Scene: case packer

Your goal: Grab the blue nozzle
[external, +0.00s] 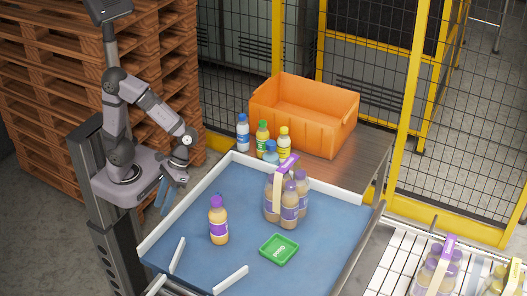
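I cannot single out a blue nozzle with certainty. A bottle with a blue-violet top (217,225) stands upright on the blue work surface (190,250), left of centre. Another bottle with a light blue cap (271,146) stands at the back edge, partly hidden by a pack of brown bottles. My gripper (167,199) points down at the left, beyond the left rim of the surface and apart from the bottles. Its blue-grey fingers are small here, and their opening is unclear. I see nothing held between them.
The bottle pack (289,205) with a purple-topped carrier strap stands near the centre. A green tray (279,249) lies in front of it. An orange crate (335,131) and several small bottles stand behind. White rails (230,279) edge the front. The left part of the surface is clear.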

